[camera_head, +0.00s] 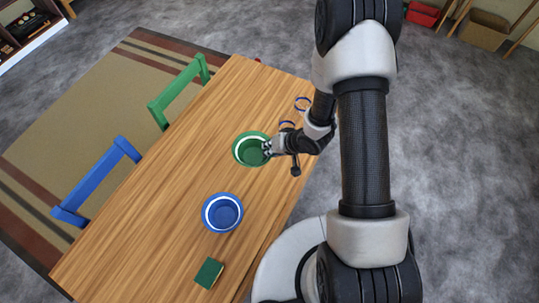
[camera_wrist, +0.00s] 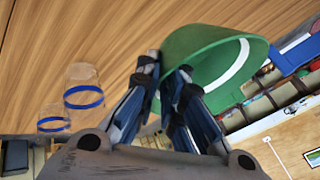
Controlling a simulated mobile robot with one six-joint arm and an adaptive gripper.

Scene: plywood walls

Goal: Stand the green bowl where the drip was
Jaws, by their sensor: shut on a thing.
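The green bowl (camera_head: 242,157) with a white band inside its rim is at the wooden table's right side in the head view. My gripper (camera_head: 268,147) is shut on its right rim. In the wrist view the bowl (camera_wrist: 210,55) sits between and beyond the fingertips of my gripper (camera_wrist: 165,75), with the rim pinched. I cannot tell whether the bowl touches the table or is held just above it. No drip shows on the visible tabletop.
A blue bowl (camera_head: 222,213) and a green sponge-like block (camera_head: 209,273) stand on the table (camera_head: 150,215) nearer the front. Two clear glasses with blue bands (camera_wrist: 83,92) are near my gripper. A green chair (camera_head: 180,90) and a blue chair (camera_head: 95,185) line the left edge.

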